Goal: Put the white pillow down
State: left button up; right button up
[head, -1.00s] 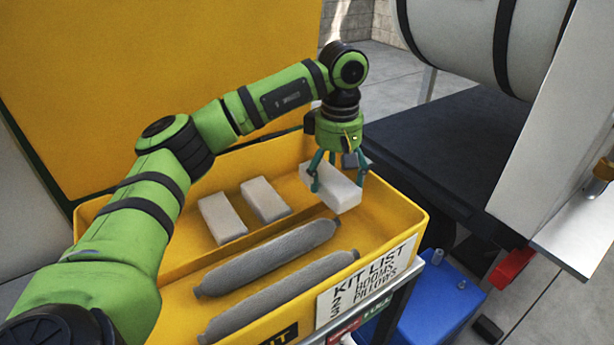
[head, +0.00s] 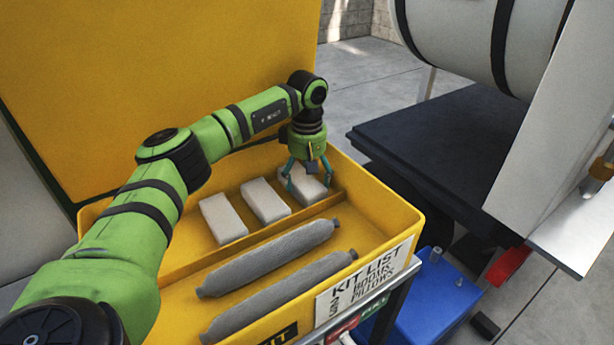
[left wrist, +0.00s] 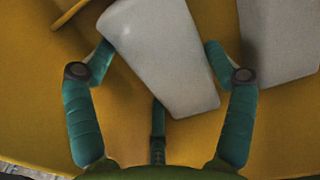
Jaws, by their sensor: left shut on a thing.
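The white pillow (head: 306,187) is a small pale block in the back compartment of the yellow kit box, at the right end of a row. My left gripper (head: 308,181) is above it with its teal fingers around it. In the left wrist view the pillow (left wrist: 165,55) lies between the fingers of the left gripper (left wrist: 158,60), which is shut on it. The gripper partly hides the pillow in the head view, and I cannot tell whether its underside touches the box floor. My right gripper is not in view.
Two similar white pillows (head: 223,218) (head: 265,201) lie to the left in the same compartment. A divider (head: 250,240) separates them from two long grey rolls (head: 268,258) in front. The yellow box (head: 390,225) has raised walls. A blue container (head: 430,300) stands to its right.

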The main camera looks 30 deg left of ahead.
pick_arm(q)
jog(key=shift+f, duration=0.25)
jog(key=o, duration=1.1)
notch_tip(320, 180, up, 8)
jog(key=shift+f, duration=0.1)
